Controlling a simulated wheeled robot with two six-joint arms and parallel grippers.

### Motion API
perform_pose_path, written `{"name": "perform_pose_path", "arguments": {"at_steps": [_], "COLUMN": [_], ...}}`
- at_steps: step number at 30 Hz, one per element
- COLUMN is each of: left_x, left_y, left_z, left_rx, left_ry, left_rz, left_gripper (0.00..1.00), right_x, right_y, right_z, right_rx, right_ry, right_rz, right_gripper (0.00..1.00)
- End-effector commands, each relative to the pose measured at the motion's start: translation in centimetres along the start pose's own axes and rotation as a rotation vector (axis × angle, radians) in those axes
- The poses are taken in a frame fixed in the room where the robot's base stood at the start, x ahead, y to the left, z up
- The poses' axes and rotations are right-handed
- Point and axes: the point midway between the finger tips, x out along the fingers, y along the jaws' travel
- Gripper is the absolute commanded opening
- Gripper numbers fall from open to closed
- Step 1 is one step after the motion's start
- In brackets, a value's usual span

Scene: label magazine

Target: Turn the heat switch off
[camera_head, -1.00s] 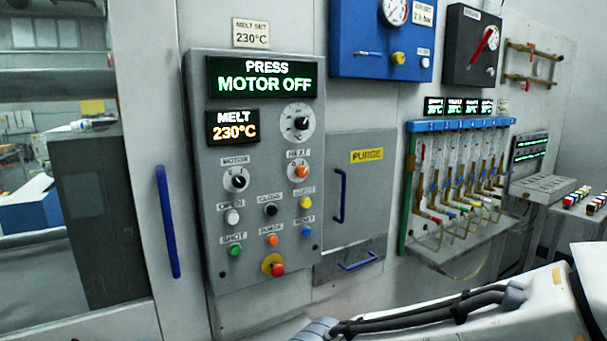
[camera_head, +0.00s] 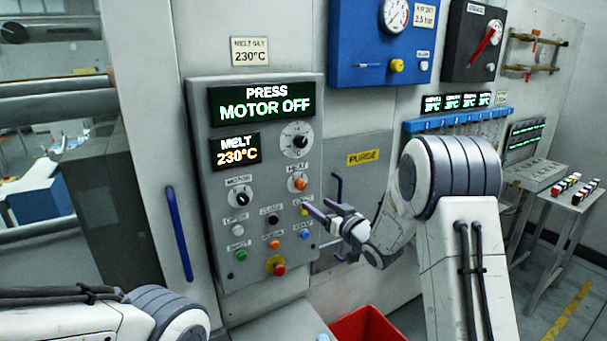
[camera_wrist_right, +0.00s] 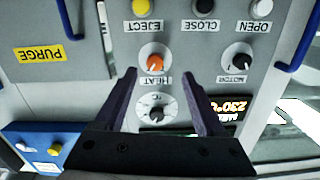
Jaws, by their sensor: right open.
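The heat switch (camera_head: 299,184) is an orange knob on a white dial, under the label HEAT on the grey control panel (camera_head: 210,185). In the right wrist view, which is upside down, the heat switch (camera_wrist_right: 155,62) lies between the lines of the two fingers. Its exact setting is too small to read. My right gripper (camera_head: 322,208) is open and empty, in front of the panel's right edge, a little below and right of the switch in the head view. The right gripper also shows in the wrist view (camera_wrist_right: 158,75). My left gripper is out of view.
The motor knob (camera_head: 241,198) is left of the switch, and a larger dial (camera_head: 297,140) is above it. Push buttons and a red emergency stop (camera_head: 276,266) lie below. A blue door handle (camera_head: 179,235) is at the left. A red bin (camera_head: 368,325) stands below.

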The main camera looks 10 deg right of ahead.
Motion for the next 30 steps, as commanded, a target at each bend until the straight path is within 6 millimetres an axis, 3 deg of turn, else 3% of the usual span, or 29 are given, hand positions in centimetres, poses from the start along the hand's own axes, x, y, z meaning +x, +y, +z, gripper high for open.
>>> {"name": "perform_pose_path", "arguments": {"at_steps": [3,7,21,30], "left_x": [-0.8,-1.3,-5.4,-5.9], "left_y": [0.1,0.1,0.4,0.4], "left_z": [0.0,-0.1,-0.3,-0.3], "left_rx": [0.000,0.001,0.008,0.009], "left_ry": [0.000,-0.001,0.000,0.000], "left_rz": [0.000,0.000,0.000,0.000], "left_gripper": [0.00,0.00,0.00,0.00], "right_x": [-0.2,0.7,8.6,10.2], "right_y": [1.1,1.1,0.8,0.9], "right_z": [-1.0,-1.3,-1.8,-1.6], "right_rx": [0.013,0.014,0.013,0.013], "right_ry": [0.048,0.059,0.057,0.057], "right_rz": [-0.016,-0.023,-0.021,-0.019], "right_gripper": [0.72,0.72,0.72,0.72]}}
